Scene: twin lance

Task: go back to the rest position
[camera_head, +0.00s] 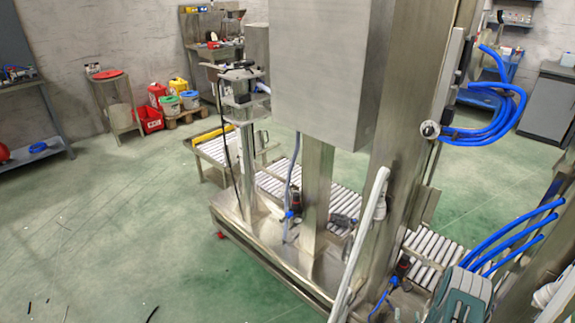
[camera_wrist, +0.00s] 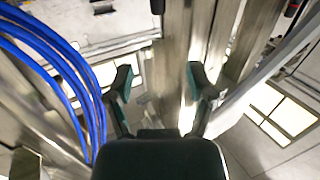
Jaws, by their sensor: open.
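My gripper (camera_wrist: 161,84) is open in the wrist view, with its two dark green fingers spread apart. I see nothing held between the fingers. Behind the gap stands a shiny steel column (camera_wrist: 176,45); I cannot tell how far it is from the fingertips. Blue hoses (camera_wrist: 62,60) curve down close to the left finger in the picture. In the head view I cannot make out the gripper's fingers.
A steel machine with a big box housing (camera_head: 318,70) and a roller conveyor (camera_head: 325,203) fills the middle and right. Blue hoses hang at the upper right (camera_head: 500,112) and lower right (camera_head: 520,238). Green floor (camera_head: 110,215) on the left is mostly clear, with small dark scraps.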

